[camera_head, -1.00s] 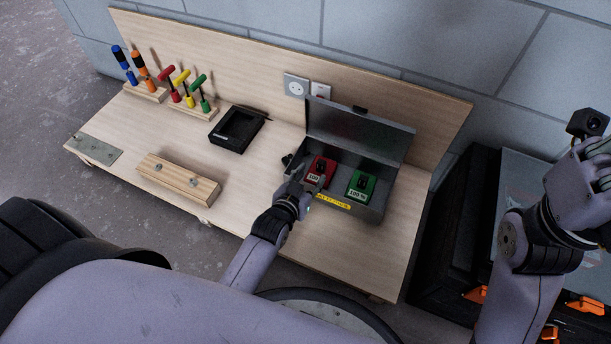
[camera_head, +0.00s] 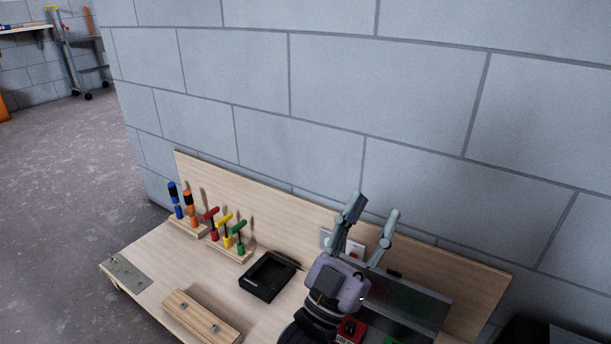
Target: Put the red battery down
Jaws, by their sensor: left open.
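The red battery (camera_head: 350,329) sits in the grey metal box at the lower right of the head view, partly hidden behind my left wrist and cut by the lower picture edge. My left gripper (camera_head: 372,222) is raised above the bench with its fingers spread upward, open and empty, apart from the battery. The grey box shows its raised lid (camera_head: 408,302) behind the battery. A sliver of the green battery (camera_head: 392,341) shows at the bottom edge. My right gripper is out of view.
A black charger-like tray (camera_head: 268,277) lies on the bench left of my arm. Racks of coloured screwdrivers and T-handled tools (camera_head: 227,232) stand at the back left. A wooden block with bolts (camera_head: 202,316) lies in front. A backboard and block wall (camera_head: 330,80) stand behind.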

